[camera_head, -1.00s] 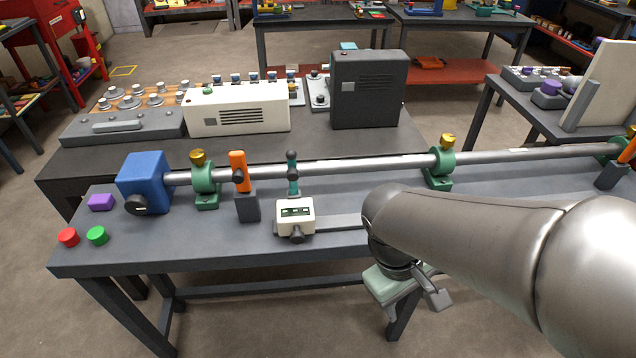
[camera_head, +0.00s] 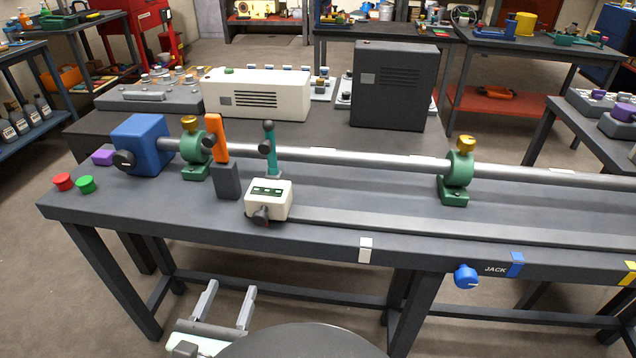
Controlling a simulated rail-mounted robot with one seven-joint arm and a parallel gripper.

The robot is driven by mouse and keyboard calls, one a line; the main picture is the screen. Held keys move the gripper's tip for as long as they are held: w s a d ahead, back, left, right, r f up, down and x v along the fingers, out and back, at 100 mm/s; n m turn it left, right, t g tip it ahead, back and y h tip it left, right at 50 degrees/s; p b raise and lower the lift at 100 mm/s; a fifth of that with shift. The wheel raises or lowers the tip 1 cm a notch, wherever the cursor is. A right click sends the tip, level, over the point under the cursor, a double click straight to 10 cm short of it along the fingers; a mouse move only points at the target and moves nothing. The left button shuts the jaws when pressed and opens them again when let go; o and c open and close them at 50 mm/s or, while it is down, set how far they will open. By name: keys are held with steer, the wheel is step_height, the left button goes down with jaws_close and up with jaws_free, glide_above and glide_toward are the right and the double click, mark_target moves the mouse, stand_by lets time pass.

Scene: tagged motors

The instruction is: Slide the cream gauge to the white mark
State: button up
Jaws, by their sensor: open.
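The cream gauge (camera_head: 269,201) sits on the grey flat rail (camera_head: 400,233) along the front of the bench, near the rail's left end. It has a green display on top, a dark knob in front and a teal post (camera_head: 271,150) with a black ball behind it. The white mark (camera_head: 365,250) is on the bench's front edge, to the right of the gauge. My gripper (camera_head: 229,297) is open and empty. It shows below and in front of the bench edge, lower left of the gauge and apart from it.
A long steel shaft (camera_head: 350,158) runs from a blue motor (camera_head: 140,145) through green supports (camera_head: 457,178). An orange-handled dark block (camera_head: 227,180) stands just left of the gauge. A blue knob (camera_head: 466,276) and blue mark (camera_head: 517,265) are on the right front edge. The rail between gauge and white mark looks clear.

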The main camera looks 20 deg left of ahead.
mark_target(259, 222)
steer(key=x, duration=1.7)
steer(key=shift+w+d+b, duration=0.1)
steer(key=shift+w+b, duration=0.05)
steer(key=shift+b, duration=0.2)
jaws_close()
